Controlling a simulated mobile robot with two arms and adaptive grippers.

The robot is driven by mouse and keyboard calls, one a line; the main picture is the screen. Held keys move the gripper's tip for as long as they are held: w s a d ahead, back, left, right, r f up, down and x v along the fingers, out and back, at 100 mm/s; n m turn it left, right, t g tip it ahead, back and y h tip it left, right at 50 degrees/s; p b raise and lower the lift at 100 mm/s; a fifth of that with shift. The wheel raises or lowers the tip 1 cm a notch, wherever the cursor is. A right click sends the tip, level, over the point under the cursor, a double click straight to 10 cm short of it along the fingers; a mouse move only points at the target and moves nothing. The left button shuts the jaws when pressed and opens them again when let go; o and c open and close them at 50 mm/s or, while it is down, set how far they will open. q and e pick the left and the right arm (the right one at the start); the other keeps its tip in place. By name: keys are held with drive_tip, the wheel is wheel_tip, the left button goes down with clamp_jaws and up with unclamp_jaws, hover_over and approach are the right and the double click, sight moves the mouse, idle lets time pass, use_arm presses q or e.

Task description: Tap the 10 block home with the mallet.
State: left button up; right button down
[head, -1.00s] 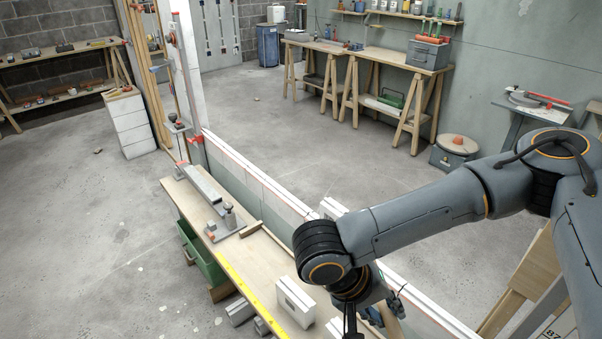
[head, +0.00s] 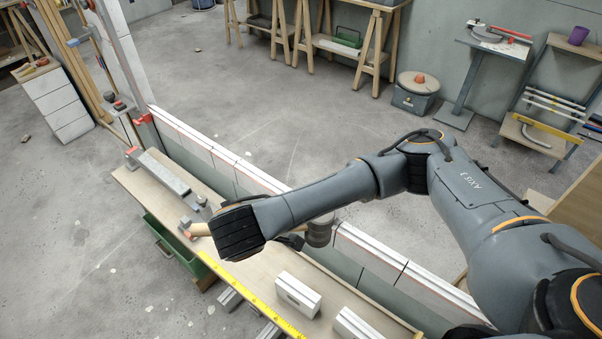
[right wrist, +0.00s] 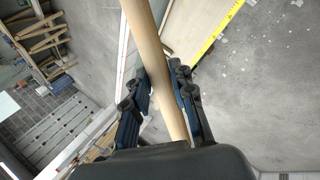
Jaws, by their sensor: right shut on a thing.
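My right gripper (right wrist: 162,80) is shut on the tan wooden handle (right wrist: 160,70) of the mallet, which crosses between its fingers in the right wrist view. In the head view the handle end (head: 201,229) shows left of my wrist, and a grey-brown cylinder (head: 319,231), seemingly the mallet head, shows right of it beside the low wall. The gripper's fingers are mostly hidden there. Two pale blocks (head: 298,294) (head: 354,326) are on the workbench. No number is readable, so I cannot tell which is the 10 block. My left gripper is not in view.
The wooden workbench (head: 258,284) has a yellow measuring strip (head: 250,296) along its front edge. A low white-topped wall (head: 375,258) runs behind it. A metal fixture (head: 163,174) lies at the bench's far left. Open floor lies beyond the wall.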

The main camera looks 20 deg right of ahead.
use_arm(q)
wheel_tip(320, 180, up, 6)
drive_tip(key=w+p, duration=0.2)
drive_tip(key=p, duration=0.4)
use_arm(e)
drive_tip(key=w+d+f+n+y, duration=0.1)
drive_tip(key=w+d+n+y, duration=0.2)
drive_tip(key=w+d+n, duration=0.3)
drive_tip(key=w+d+f+n+y, duration=0.1)
drive_tip(key=w+d+n+y, duration=0.3)
drive_tip(key=d, duration=0.5)
use_arm(q)
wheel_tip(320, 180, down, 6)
drive_tip(key=b, duration=0.6)
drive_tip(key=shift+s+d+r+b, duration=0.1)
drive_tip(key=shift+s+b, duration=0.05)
drive_tip(key=shift+b, duration=0.15)
use_arm(e)
wheel_tip(320, 180, down, 7)
drive_tip(key=h, duration=0.1)
drive_tip(key=shift+w+a+g, duration=0.15)
drive_tip(key=shift+w+g, duration=0.15)
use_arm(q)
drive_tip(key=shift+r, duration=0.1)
use_arm(e)
drive_tip(key=shift+r, duration=0.15)
